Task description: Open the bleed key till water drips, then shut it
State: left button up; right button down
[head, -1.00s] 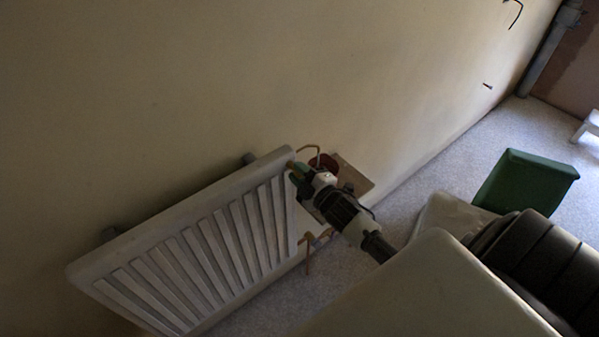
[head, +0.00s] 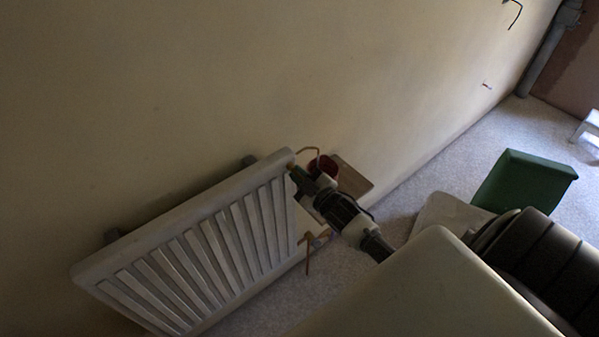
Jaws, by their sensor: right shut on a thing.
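The white radiator (head: 185,240) hangs on the wall at lower left. The small brass bleed key (head: 291,166) is at its upper right corner. My right gripper (head: 297,175) is shut on the key, whose grip is mostly hidden by the fingers. A thin brass-coloured tube (head: 309,149) bends from near the corner toward a red cup (head: 327,163), which is partly hidden behind the gripper. I cannot make out any water. My left gripper is not in view.
A wooden board (head: 354,177) lies under the cup by the wall. Copper pipework (head: 307,252) stands beside the radiator's lower right. A green box (head: 522,181) is on the pale floor at right. Floor along the wall (head: 440,165) is clear.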

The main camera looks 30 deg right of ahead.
jog(key=m, duration=0.3)
jog(key=shift+m+p, duration=0.4)
jog(key=shift+m, duration=1.8)
jog(key=c, duration=1.2)
grip_release()
jog(key=shift+c, duration=0.2)
jog(key=s+b, duration=0.1)
jog(key=s, duration=0.9)
jog(key=shift+s+d, duration=0.4)
